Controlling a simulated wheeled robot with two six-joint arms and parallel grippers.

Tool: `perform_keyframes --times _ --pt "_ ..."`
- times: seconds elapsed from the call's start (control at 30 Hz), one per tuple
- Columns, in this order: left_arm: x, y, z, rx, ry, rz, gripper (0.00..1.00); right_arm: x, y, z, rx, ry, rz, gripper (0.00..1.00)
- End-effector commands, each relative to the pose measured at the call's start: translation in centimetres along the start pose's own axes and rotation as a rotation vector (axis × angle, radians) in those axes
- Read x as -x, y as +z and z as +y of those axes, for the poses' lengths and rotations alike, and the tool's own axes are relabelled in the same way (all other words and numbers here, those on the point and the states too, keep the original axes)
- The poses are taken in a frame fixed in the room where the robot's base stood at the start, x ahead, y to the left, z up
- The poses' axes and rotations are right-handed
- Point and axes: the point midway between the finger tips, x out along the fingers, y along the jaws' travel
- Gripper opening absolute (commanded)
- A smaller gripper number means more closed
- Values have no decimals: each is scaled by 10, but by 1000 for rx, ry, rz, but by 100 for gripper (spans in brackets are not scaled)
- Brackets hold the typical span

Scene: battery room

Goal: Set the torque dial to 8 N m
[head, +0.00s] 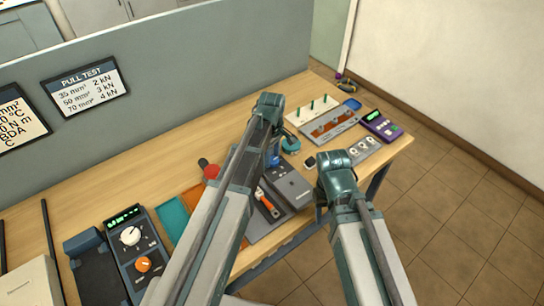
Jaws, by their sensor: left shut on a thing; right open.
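A dark box (136,253) at the front left has a green display, a white dial (130,236) and an orange knob (143,264). I cannot read which dial is marked for torque, nor its setting. My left gripper (273,157) is over the middle of the bench, right of that box and well apart from it. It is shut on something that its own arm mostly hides. My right gripper (321,207) is at the bench's front edge, open, its fingers mostly hidden by the wrist.
A grey block (290,187) and an orange-handled tool (268,203) are by my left gripper. A grey partition (190,60) runs behind the bench. The back left surface is clear.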

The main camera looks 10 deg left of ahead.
Motion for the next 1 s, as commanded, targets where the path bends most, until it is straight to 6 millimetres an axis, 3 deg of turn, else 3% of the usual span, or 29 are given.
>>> perform_keyframes --times 0.37,1.0 --pt "0 0 1 -131 0 0 0 0 0 0 0 0 0 50" --pt "0 1 3 -710 0 0 0 0 0 0 0 0 0 50"
